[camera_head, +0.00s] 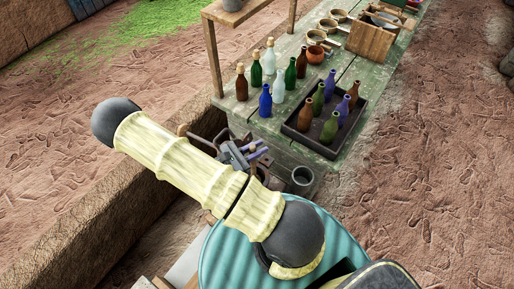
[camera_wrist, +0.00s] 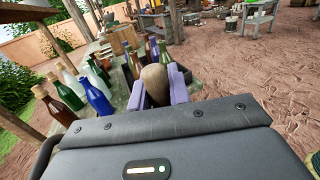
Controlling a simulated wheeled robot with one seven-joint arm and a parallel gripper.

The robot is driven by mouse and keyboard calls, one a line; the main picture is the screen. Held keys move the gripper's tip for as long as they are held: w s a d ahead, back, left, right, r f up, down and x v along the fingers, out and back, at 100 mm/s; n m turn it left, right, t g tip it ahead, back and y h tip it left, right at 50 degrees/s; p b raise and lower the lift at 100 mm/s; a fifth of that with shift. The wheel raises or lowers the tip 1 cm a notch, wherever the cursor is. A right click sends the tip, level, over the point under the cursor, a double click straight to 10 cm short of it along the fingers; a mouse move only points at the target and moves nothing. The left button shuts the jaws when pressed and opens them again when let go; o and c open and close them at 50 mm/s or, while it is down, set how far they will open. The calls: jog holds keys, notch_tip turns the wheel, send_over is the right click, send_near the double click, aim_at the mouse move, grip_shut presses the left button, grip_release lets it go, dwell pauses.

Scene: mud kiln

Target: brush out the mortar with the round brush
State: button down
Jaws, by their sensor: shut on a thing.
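My gripper (camera_head: 257,150) is beside the near end of the green bench, partly hidden behind my arm in the head view. In the wrist view, the two purple fingers of my gripper (camera_wrist: 156,74) are shut on a rounded tan wooden end, probably the handle of the round brush (camera_wrist: 154,88). The brush's bristles are hidden. A dark grey round vessel (camera_head: 302,176), which may be the mortar, stands upright just right of my gripper, low at the bench's near end. Its inside looks dark, and I cannot tell what it holds.
A black tray (camera_head: 302,143) of coloured bottles lies on the green bench (camera_head: 349,77). Corked bottles (camera_head: 265,100) stand left of it, with bowls and a wooden crate (camera_head: 370,42) farther back. A low mud wall (camera_head: 100,215) runs at left. Bare ground lies right.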

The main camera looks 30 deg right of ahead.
notch_tip(320, 180, down, 7)
jog(key=b, duration=0.4)
jog(key=shift+b, duration=0.4)
jog(key=shift+r, duration=0.1)
notch_tip(320, 180, up, 7)
jog(key=p, duration=0.5)
jog(key=shift+p, duration=0.35)
notch_tip(320, 180, down, 7)
jog(key=b, duration=0.5)
